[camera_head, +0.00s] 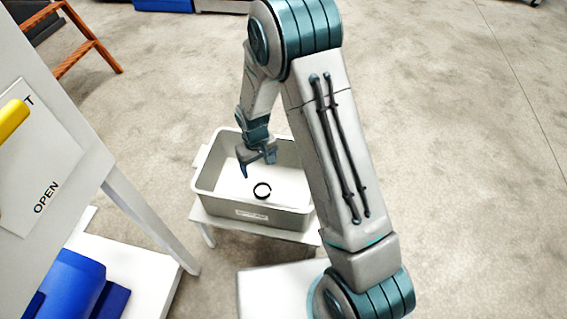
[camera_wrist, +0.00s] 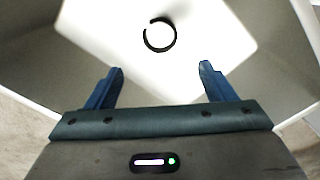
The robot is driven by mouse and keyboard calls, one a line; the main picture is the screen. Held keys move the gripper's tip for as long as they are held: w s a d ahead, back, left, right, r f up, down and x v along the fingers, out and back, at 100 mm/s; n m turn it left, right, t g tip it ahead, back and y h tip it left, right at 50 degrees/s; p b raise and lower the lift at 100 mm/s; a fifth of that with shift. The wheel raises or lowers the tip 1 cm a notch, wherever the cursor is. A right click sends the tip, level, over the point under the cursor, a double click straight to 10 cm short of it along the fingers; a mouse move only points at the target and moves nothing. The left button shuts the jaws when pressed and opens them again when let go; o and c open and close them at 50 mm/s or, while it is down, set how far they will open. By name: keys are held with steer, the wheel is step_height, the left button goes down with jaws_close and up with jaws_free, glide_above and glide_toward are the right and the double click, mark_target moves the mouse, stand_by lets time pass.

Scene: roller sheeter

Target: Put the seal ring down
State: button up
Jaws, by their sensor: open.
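The seal ring (camera_head: 262,190) is a small black ring lying on the white floor of a grey bin (camera_head: 213,201). In the wrist view the ring (camera_wrist: 146,42) lies flat ahead of the fingertips, with nothing touching it. My gripper (camera_head: 258,172) is open and empty, over the bin and a little apart from the ring. In the wrist view its two blue fingers (camera_wrist: 160,68) are spread wide.
The bin stands on a low white stand (camera_head: 208,217). A white panel marked OPEN (camera_head: 45,197) with a yellow handle (camera_head: 12,118) is at the left. Blue parts (camera_head: 75,283) lie below it. Open concrete floor (camera_head: 470,150) spreads at the right.

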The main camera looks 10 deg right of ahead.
steer(key=s+d+r+m, duration=0.1)
steer(key=s+d+r, duration=0.25)
steer(key=r, duration=0.45)
steer(key=s+d+r+m, duration=0.1)
steer(key=s+d+r, duration=0.2)
steer(key=d+r, duration=0.35)
steer(key=s+d+r+m+t, duration=0.1)
steer(key=s+d+r+m, duration=0.1)
steer(key=s+r, duration=0.7)
steer(key=s+d, duration=0.1)
steer(key=s, duration=0.2)
steer(key=shift+s+d+m, duration=0.3)
steer(key=shift+d+m, duration=0.05)
steer(key=shift+m, duration=0.05)
steer(key=shift+r, duration=0.1)
step_height(320, 180, up, 32)
steer(key=t+p, duration=0.1)
steer(key=p, duration=2.8)
steer(key=shift+d+r+t, duration=0.2)
steer(key=shift+t, duration=0.2)
